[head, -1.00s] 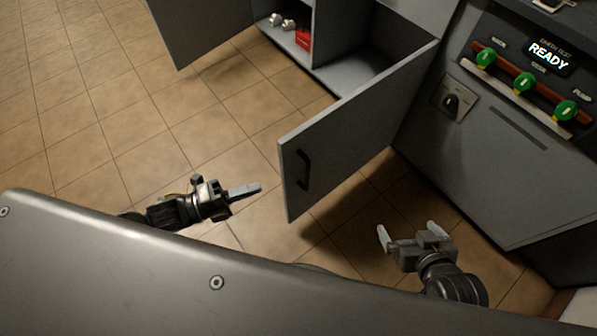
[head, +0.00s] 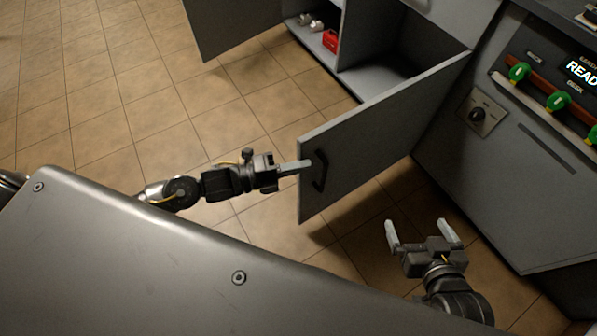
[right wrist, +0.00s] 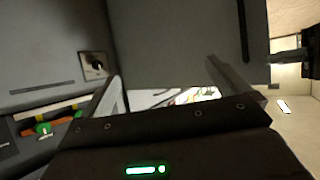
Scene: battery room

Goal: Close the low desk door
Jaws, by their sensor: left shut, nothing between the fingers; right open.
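The low desk door (head: 375,143) is a grey panel standing open, swung out from the low cabinet. A dark bar handle (head: 319,171) is near its free edge. My left gripper (head: 303,166) is shut with nothing held; its fingertips are at the door's free edge beside the handle, and I cannot tell whether they touch. My right gripper (head: 420,236) is open and empty, low to the right of the door. In the right wrist view the door (right wrist: 185,45) fills the upper middle, beyond the open fingers.
A second door (head: 225,25) stands open at the upper left. Inside the cabinet are a red item (head: 330,40) and small pale items. A console (head: 500,150) with a knob (head: 477,115) and green switches (head: 557,101) stands at right. The tiled floor (head: 110,90) at left is clear.

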